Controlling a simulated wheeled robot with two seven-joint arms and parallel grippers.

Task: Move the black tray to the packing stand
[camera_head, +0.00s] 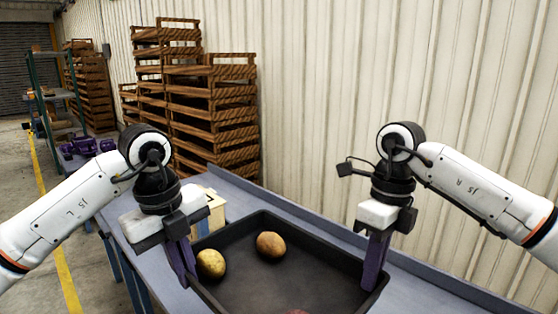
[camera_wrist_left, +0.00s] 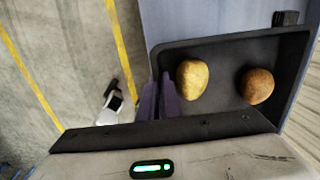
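The black tray (camera_head: 318,240) lies on the blue-grey bench top and holds two yellow-brown potatoes (camera_head: 211,264) (camera_head: 270,245). A reddish item (camera_head: 297,311) just shows at the bottom edge of the head view. My left gripper (camera_head: 182,262) has its purple fingers on either side of the tray's left wall, close together on it. The left wrist view shows these fingers (camera_wrist_left: 158,98) at the tray's wall (camera_wrist_left: 235,40). My right gripper (camera_head: 375,265) points down at the tray's right wall and appears shut on it; its far finger is hidden.
The bench (camera_head: 245,192) has a raised back edge along the corrugated wall. A small cream-and-yellow item (camera_head: 212,210) stands behind the tray's left corner. Stacked wooden crates (camera_head: 212,110) stand behind the bench. A green shelf rack (camera_head: 50,105) and open floor with yellow lines lie left.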

